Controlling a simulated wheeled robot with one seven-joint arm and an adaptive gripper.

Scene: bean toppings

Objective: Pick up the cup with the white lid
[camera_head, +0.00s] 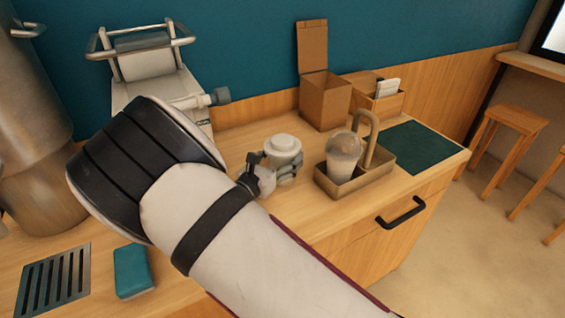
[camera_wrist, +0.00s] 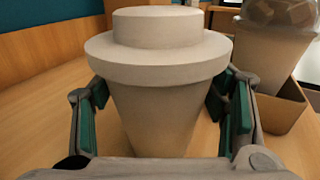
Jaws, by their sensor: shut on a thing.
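The cup with the white lid (camera_head: 282,151) stands upright on the wooden counter near its middle. It fills the centre of the wrist view (camera_wrist: 158,95), with its wide lid above a tapering body. My gripper (camera_head: 277,172) is around the cup's body below the lid, shut on it. In the wrist view the green finger pads of my gripper (camera_wrist: 160,115) lie on the cup's left and right sides. The cup's base is hidden by the gripper.
A tan caddy (camera_head: 349,188) with a handle holds a clear-domed cup (camera_head: 344,152) close on the right. Behind stand an open brown box (camera_head: 324,103) and a wooden organizer (camera_head: 381,103). A green mat (camera_head: 420,147) lies at right. A metal machine (camera_head: 155,75) stands at back left.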

